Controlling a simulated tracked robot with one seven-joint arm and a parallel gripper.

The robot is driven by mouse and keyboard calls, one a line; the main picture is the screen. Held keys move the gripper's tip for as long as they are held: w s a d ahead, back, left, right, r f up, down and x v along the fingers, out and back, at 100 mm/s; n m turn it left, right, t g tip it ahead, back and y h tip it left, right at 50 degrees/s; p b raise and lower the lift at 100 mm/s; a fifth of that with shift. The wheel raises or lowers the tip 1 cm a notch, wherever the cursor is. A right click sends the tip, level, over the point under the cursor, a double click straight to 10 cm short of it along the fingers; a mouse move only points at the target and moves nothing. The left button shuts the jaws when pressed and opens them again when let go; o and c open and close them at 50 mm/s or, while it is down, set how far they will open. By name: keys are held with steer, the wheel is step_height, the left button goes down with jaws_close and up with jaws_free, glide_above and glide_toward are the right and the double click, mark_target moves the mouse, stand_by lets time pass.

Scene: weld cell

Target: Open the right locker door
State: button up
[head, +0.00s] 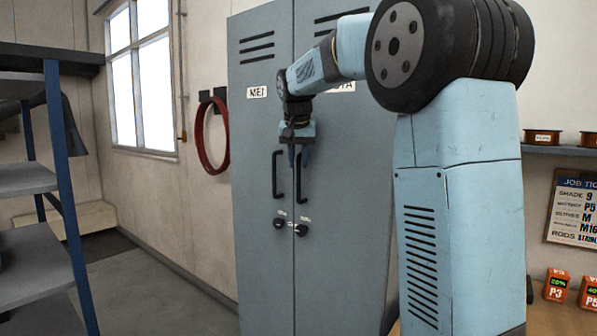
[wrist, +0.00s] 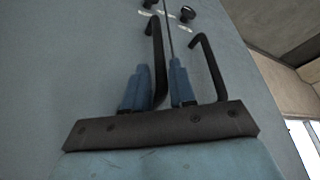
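The grey-blue locker (head: 255,215) has two closed doors. The right locker door (head: 345,215) bears a label ending in "TA", partly hidden by my arm. Its black bar handle (head: 300,178) is just right of the seam. My gripper (head: 298,152) points down at the top of this handle. In the wrist view, which is turned over, my gripper (wrist: 160,66) is open, its blue fingers on either side of the right door's handle (wrist: 157,50). I cannot tell whether either finger touches it. The left door's handle (wrist: 206,60) stands outside the fingers.
The left door has its own handle (head: 276,175) close by. Dark knobs (head: 279,223) sit below the handles. A red hose (head: 205,140) hangs on the wall left of the locker. A blue-posted shelf (head: 70,210) stands far left, with clear floor (head: 150,285) between.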

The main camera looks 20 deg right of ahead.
mark_target(299, 164)
steer(key=shift+x, duration=1.95)
jaws_close()
